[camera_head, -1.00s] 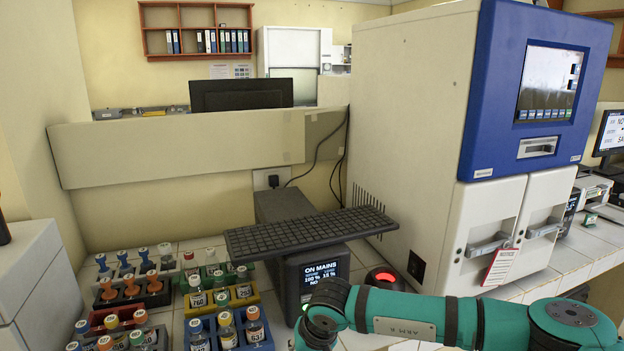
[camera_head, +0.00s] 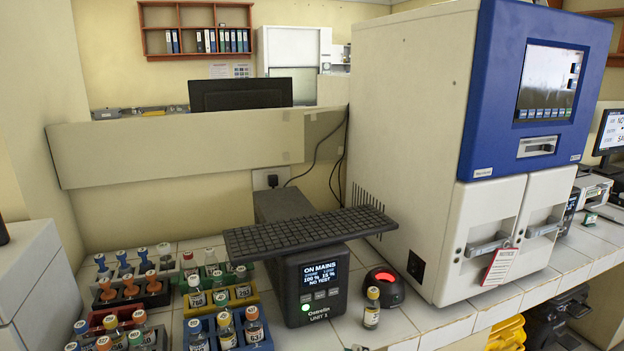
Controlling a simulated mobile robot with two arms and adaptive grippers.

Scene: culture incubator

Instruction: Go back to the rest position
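A vial with an orange-and-white cap (camera_head: 372,308) stands upright on the white tiled counter, to the right of the UPS unit and in front of the black scanner with a red glow (camera_head: 383,287). Only a small sliver (camera_head: 357,348) shows at the bottom edge below the vial. It may be the tip of my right gripper, apart from the vial, but it is too cut off to tell its state. My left gripper is not in view.
Racks of capped vials (camera_head: 228,326) fill the counter's left front. The black UPS unit (camera_head: 320,283) stands mid-counter with a keyboard (camera_head: 310,230) on top. The large white and blue incubator (camera_head: 420,150) stands at right. A yellow bin (camera_head: 506,334) sits below the counter edge.

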